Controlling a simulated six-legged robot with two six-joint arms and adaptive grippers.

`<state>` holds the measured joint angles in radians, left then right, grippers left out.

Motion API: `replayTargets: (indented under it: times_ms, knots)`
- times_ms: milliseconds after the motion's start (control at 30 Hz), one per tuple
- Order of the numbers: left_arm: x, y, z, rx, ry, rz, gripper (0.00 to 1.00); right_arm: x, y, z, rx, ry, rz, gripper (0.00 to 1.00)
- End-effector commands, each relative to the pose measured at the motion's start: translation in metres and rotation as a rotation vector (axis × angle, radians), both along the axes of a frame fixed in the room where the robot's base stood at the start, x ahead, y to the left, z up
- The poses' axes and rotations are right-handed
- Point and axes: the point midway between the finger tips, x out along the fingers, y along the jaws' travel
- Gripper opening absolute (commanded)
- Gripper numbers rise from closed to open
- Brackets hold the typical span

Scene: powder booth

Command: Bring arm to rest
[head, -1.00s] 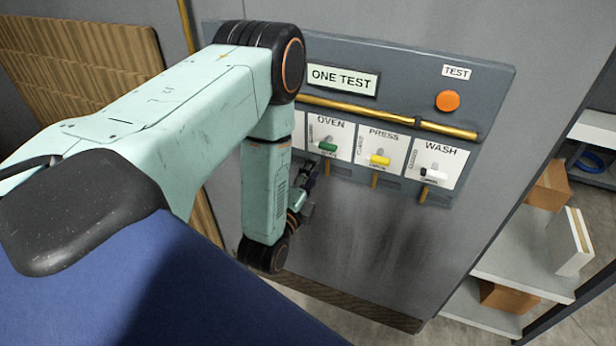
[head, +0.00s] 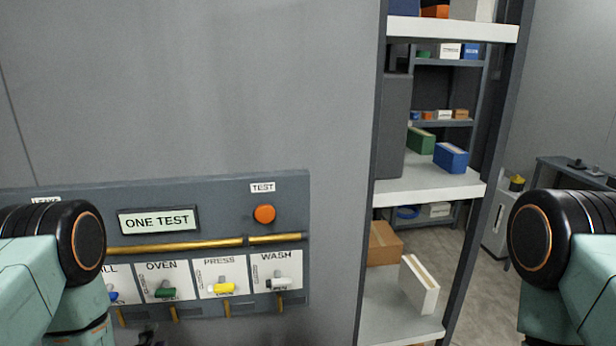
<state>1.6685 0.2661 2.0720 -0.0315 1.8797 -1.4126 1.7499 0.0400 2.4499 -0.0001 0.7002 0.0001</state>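My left arm comes in at the lower left, its black and mint joint covering the left end of the grey panel (head: 220,218). Only a small dark piece of what looks like my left gripper (head: 152,341) shows at the bottom edge, below the panel; its fingers cannot be made out. My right arm stands at the lower right, and its gripper is out of the frame. The panel carries a display reading ONE TEST (head: 158,220), an orange TEST button (head: 264,214), and blue, green (head: 165,292), yellow (head: 222,288) and white (head: 281,284) handles.
Right of the panel stands a shelf rack (head: 430,190) with boxes, including a brown box (head: 383,243) and a white box (head: 419,284). Another rack and a dark table (head: 580,170) stand farther back. The wall above the panel is bare.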

Motion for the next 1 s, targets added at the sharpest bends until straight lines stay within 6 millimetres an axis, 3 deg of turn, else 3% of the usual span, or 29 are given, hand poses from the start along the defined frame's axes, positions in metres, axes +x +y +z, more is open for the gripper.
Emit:
replayTargets:
  times_ms: [167, 267, 367, 500, 700, 800, 1000]
  knots:
    - [-0.03, -0.012, -0.062, -0.419, 0.221, 0.078, 0.34, 0.0, 0.0, -0.003, 0.0, 0.0, 0.0, 0.0]
    - [-0.06, -0.026, -0.105, -0.648, 0.366, 0.17, 0.34, 0.0, 0.0, -0.013, 0.0, 0.0, 0.0, 0.0]
    - [-0.098, -0.043, -0.147, -0.855, 0.518, 0.303, 0.34, 0.0, 0.0, -0.029, 0.0, 0.0, 0.0, 0.0]
    - [-0.167, -0.068, -0.202, -1.084, 0.733, 0.557, 0.34, 0.0, 0.0, -0.061, 0.0, 0.0, 0.0, 0.0]
    - [-0.254, -0.09, -0.247, -1.199, 0.948, 0.89, 0.34, 0.0, 0.0, -0.104, 0.0, 0.0, 0.0, 0.0]
    - [-0.282, -0.096, -0.261, -1.183, 1.02, 0.969, 0.34, 0.0, 0.0, -0.125, 0.0, 0.0, 0.0, 0.0]
    - [-0.292, -0.099, -0.282, -1.144, 1.061, 0.961, 0.34, 0.0, 0.0, -0.154, 0.0, 0.0, 0.0, 0.0]
